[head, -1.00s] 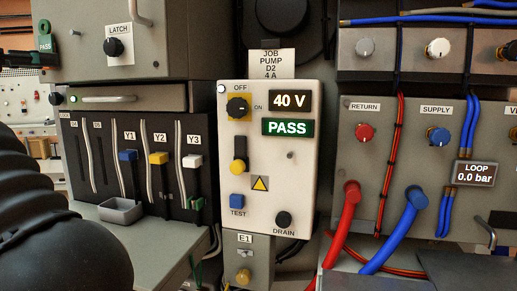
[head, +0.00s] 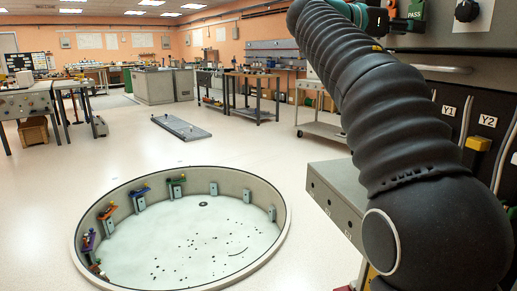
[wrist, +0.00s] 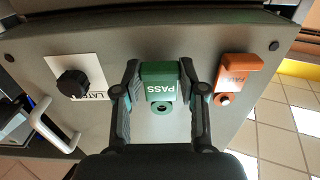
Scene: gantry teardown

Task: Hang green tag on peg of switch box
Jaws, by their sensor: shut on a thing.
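The green tag (wrist: 159,82), marked PASS, is between the two fingers of my gripper (wrist: 160,90) in the wrist view, where it appears upside down. My gripper is shut on it, one finger at each side. A round eye shows at one end of the tag, close to the grey panel. I cannot tell whether the tag still rests on a peg there. The green tag also shows at the top right of the head view (head: 416,11). The switch box and its peg are not in view now.
An orange FAIL tag (wrist: 237,76) hangs beside the green tag. A black latch knob (wrist: 72,84) and a pale handle (wrist: 54,125) are on the other side.

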